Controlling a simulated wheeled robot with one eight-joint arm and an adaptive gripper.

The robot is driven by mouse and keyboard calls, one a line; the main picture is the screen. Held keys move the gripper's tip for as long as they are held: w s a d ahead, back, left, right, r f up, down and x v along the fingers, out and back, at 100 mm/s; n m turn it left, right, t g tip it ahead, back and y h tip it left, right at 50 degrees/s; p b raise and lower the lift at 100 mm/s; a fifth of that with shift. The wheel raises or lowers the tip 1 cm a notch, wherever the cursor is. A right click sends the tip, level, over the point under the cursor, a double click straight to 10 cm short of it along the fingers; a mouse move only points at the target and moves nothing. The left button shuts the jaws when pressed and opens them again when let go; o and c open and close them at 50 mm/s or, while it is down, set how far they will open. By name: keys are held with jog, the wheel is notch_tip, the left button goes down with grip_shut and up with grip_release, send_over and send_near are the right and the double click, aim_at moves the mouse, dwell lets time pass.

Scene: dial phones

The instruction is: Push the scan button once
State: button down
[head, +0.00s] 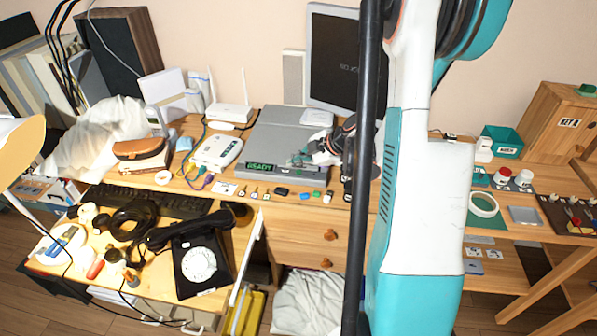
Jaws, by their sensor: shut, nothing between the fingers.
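A wide grey flat device (268,133) sits at the back of the desk, with a green display reading READY (261,167) on its front face. I cannot make out a button labelled scan at this size. My gripper (303,159) is over the right part of the grey device, close to its top near the front edge. It is shut and empty. I cannot tell whether its tips touch the device. My arm and gripper hide part of the device's right side.
Several small coloured items (304,195) lie in a row before the device. A white box (217,151) is left of it and a monitor (334,58) behind. A black dial phone (199,263) and keyboard (150,201) are front left. Shelves with a teal bin (503,141) are at right.

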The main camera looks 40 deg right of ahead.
aim_at(297, 175)
jog(key=shift+f+b, duration=0.45)
jog(key=shift+f+b, duration=0.35)
dwell(0.7)
jog(key=shift+r, duration=0.15)
jog(key=shift+r+p, duration=0.5)
jog(key=shift+r, duration=0.15)
jog(key=shift+r, duration=0.1)
jog(key=shift+r+p, duration=1.7)
jog(key=shift+r, duration=0.75)
jog(key=shift+a, duration=0.1)
